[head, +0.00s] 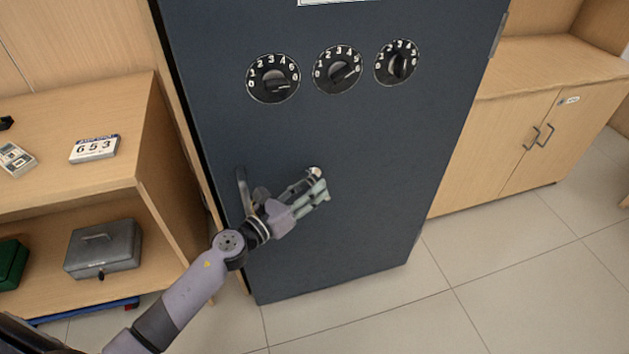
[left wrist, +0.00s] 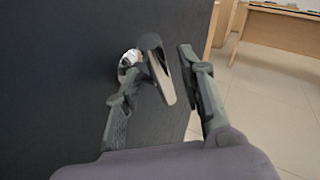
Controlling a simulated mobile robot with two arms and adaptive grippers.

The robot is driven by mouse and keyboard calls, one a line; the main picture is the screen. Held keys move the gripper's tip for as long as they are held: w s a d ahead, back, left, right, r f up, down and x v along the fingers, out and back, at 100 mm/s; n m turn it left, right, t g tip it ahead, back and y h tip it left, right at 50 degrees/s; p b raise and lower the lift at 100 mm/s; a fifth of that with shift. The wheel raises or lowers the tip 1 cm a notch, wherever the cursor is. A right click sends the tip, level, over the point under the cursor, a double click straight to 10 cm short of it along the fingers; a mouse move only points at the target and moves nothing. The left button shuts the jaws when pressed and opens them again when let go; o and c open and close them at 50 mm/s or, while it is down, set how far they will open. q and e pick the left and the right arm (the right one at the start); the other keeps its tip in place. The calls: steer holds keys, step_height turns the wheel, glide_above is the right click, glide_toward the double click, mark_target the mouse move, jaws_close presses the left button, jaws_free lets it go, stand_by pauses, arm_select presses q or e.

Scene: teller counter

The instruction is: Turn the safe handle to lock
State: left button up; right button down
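The safe (head: 370,130) is a dark blue-grey box with a closed-looking front. Its handle shows in the head view as a small silver part (head: 314,172), mostly hidden by my left gripper (head: 317,183). In the left wrist view the handle (left wrist: 160,75) is a dark, shiny lever on a silver base, tilted from upright. The left gripper is open, with one finger on each side of the lever. A gap shows between the lever and the right-hand finger; contact with the left-hand finger is unclear. My right gripper is in neither view.
Three numbered dials (head: 339,70) sit above the handle. A grey vertical bar (head: 243,190) is near the door's left edge. A wooden shelf with a grey cash box (head: 103,248) stands left; a wooden cabinet (head: 530,120) stands right. Tiled floor (head: 520,270) is clear at front right.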

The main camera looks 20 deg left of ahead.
arm_select(q)
steer(key=shift+x, duration=1)
jaws_close()
